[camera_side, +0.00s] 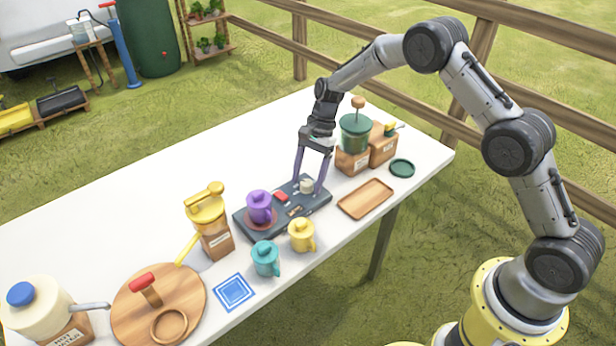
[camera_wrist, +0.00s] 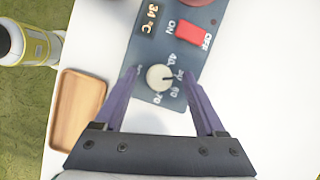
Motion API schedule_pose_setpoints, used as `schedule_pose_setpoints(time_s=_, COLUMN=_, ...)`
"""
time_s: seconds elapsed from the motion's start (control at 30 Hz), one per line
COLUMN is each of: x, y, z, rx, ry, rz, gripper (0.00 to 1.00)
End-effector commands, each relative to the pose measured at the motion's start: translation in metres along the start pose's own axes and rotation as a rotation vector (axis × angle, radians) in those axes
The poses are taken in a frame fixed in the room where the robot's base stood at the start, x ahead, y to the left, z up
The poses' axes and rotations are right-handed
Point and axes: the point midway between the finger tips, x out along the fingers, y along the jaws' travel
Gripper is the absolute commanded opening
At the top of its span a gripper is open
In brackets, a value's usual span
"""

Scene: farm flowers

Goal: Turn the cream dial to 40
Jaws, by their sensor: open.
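The cream dial (camera_side: 307,186) sits on the dark control plate (camera_side: 322,198) near its right end. In the wrist view the cream dial (camera_wrist: 160,77) is round, with printed numbers around it, including 40, 60 and 70; its exact setting is too small to tell. My gripper (camera_side: 308,187) is open and points down, with its purple fingers on either side of the dial. In the wrist view my gripper (camera_wrist: 160,72) shows clear gaps between both fingers and the dial. A display (camera_wrist: 151,18) reads 34 °C beside a red ON/OFF switch (camera_wrist: 193,34).
A purple mug (camera_side: 260,207) stands on the plate's left end. Teal (camera_side: 265,259) and yellow (camera_side: 301,236) mugs stand in front. A wooden tray (camera_side: 366,198) and a green-topped grinder (camera_side: 355,135) are to the right. The table's back left is clear.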

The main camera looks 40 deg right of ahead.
Motion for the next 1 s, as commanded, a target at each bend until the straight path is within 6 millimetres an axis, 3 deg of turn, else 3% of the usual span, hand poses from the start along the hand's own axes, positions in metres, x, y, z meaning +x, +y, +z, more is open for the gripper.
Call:
schedule_pose_setpoints(time_s=0.07, x=-0.0001, y=0.0001, z=0.0, rx=0.0, ry=0.0, rz=0.0, gripper=0.71)
schedule_pose_setpoints(time_s=0.47, x=-0.0005, y=0.0001, z=-0.0001, rx=0.0, ry=0.0, rz=0.001, gripper=0.0)
schedule_pose_setpoints(time_s=1.0, x=-0.0005, y=-0.0013, z=-0.0002, rx=-0.117, ry=0.0, rz=0.049, gripper=0.0)
